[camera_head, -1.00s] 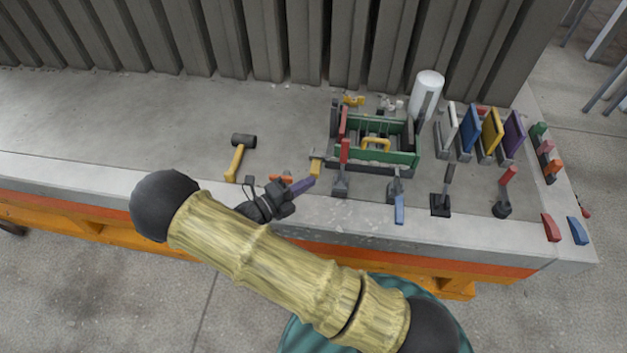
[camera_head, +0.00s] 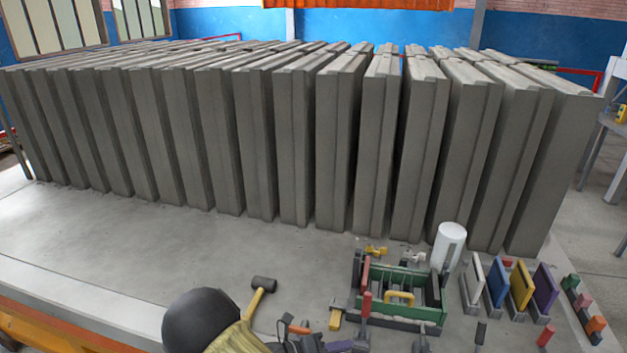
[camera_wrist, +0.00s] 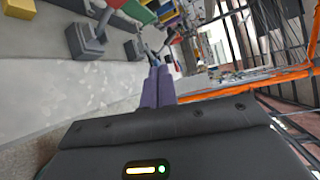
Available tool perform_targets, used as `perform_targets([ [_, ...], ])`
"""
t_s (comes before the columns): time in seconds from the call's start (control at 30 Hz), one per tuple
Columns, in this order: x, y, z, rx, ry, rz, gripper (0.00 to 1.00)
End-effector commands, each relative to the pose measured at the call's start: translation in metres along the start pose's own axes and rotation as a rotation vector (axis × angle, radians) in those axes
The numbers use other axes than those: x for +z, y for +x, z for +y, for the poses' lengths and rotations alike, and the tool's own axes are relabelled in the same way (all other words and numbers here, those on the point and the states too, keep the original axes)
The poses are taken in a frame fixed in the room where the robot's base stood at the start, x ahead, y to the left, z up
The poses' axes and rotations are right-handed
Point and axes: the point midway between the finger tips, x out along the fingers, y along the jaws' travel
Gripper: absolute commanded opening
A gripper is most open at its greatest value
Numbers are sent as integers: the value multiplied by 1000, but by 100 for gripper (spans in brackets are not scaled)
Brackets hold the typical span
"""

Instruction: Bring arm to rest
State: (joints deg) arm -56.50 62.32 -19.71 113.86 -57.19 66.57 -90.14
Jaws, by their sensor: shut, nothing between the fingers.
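My gripper (camera_wrist: 158,74) shows in the wrist view with its two purple fingers pressed together and nothing between them. Most of my arm is below the picture.
A mallet (camera_head: 259,296) lies on the table (camera_head: 120,235). The green tray (camera_head: 395,319) holds tools, with a white cylinder (camera_head: 449,248) behind it. Coloured panels in stands (camera_head: 521,284) are at the right. Tall concrete panels (camera_head: 297,150) line the back. The left tabletop is clear.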

Motion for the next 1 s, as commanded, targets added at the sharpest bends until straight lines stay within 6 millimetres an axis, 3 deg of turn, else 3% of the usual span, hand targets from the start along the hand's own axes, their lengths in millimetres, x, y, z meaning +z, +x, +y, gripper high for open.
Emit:
perform_targets([
  [0.2,-42,28,-29,178,488,403,0],
  [0.5,-79,28,-65,227,1212,960,0],
  [0.77,-88,22,-103,100,1849,1433,0],
  [1.0,-88,22,-145,-142,2410,1845,0],
])
